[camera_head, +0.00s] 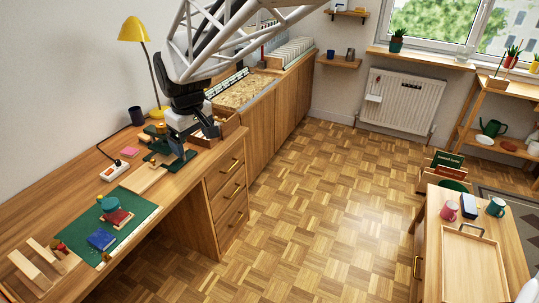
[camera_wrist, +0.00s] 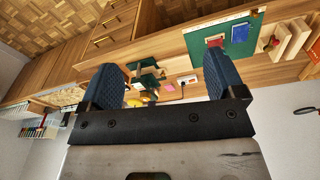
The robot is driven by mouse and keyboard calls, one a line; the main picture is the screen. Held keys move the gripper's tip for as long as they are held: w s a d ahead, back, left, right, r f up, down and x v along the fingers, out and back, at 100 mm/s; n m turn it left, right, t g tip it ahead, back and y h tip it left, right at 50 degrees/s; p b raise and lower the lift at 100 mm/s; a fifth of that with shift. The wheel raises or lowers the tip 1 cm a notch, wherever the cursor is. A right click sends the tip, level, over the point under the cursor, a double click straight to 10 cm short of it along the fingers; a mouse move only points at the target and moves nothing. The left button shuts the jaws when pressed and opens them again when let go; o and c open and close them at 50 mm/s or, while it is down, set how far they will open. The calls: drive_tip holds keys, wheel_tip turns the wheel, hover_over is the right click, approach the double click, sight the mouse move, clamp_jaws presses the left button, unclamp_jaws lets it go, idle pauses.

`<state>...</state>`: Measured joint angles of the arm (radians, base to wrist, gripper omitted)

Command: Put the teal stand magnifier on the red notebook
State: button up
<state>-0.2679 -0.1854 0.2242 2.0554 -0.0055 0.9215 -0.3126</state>
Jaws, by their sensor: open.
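The teal stand magnifier (camera_head: 108,203) is a small teal round shape on the green mat (camera_head: 136,206). It sits at the left edge of the red notebook (camera_head: 118,217); I cannot tell whether it touches or overlaps it. In the wrist view the red notebook (camera_wrist: 215,41) lies on the green mat (camera_wrist: 197,46), and I cannot make out the magnifier there. My gripper (camera_head: 194,134) is above the far end of the desk, well away from the magnifier. Its two blue-padded fingers (camera_wrist: 164,82) are spread apart with nothing between them.
A blue notebook (camera_head: 102,239) lies on the mat's near side. A white power strip (camera_head: 114,171), a pink pad (camera_head: 130,152), a yellow lamp (camera_head: 133,29) and a dark cup (camera_head: 136,115) stand behind. Dark green items are below my gripper.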

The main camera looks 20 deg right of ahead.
drive_tip(key=s+d+m, duration=0.2)
drive_tip(key=s+d, duration=0.3)
drive_tip(key=s, duration=0.4)
drive_tip(key=s+d+m, duration=0.2)
drive_tip(key=s+d, duration=0.3)
drive_tip(key=s, duration=0.4)
drive_tip(key=s+d+m+t, duration=0.1)
drive_tip(key=s+d+m, duration=0.1)
drive_tip(key=s+d, duration=0.4)
drive_tip(key=s, duration=0.3)
drive_tip(key=shift+f+m, duration=0.35)
drive_tip(key=shift+m, duration=0.05)
